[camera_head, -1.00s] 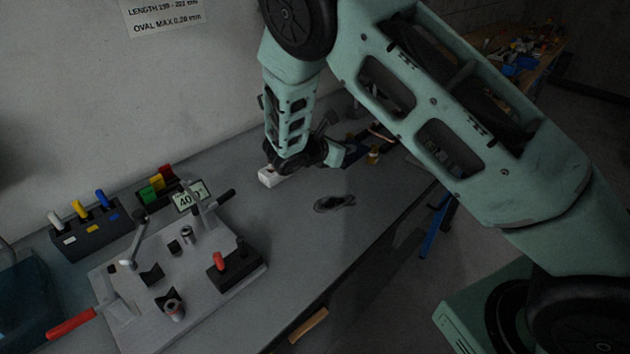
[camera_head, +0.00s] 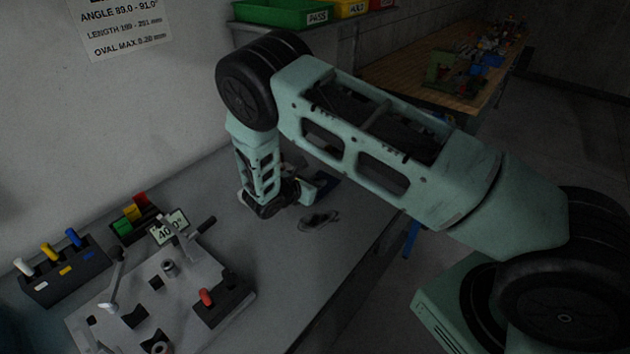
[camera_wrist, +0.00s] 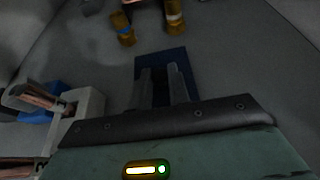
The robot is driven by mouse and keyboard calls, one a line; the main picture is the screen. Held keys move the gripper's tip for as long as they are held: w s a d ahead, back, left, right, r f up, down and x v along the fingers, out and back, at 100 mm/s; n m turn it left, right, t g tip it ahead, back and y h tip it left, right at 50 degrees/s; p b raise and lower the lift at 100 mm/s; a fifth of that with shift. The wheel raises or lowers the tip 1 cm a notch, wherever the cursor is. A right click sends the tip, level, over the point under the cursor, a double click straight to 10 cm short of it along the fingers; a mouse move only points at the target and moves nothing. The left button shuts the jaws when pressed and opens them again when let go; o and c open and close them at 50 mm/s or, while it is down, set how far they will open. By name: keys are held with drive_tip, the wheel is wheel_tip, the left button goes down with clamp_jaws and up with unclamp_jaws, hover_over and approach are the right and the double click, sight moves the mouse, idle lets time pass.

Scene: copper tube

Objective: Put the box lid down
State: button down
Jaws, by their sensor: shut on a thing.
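The box lid (camera_wrist: 160,62) is a dark blue flat piece in the wrist view, lying between and beyond my two fingers. My gripper (camera_wrist: 161,78) is shut on it. In the head view my gripper (camera_head: 309,186) is low over the grey bench, and a dark blue piece, seemingly the lid (camera_head: 327,178), shows just beyond it. My forearm hides part of this area. I cannot tell whether the lid touches the bench.
A white block (camera_wrist: 88,108) and a blue piece (camera_wrist: 47,93) lie left of my gripper. Brass-coloured fittings (camera_wrist: 126,32) lie beyond the lid. A small dark object (camera_head: 320,220) lies on the bench. A clamp fixture (camera_head: 185,285) stands at the left. Coloured bins (camera_head: 275,12) stand behind.

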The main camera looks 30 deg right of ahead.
drive_tip(key=shift+f, duration=0.25)
drive_tip(key=shift+f, duration=0.2)
drive_tip(key=c, duration=1.3)
unclamp_jaws()
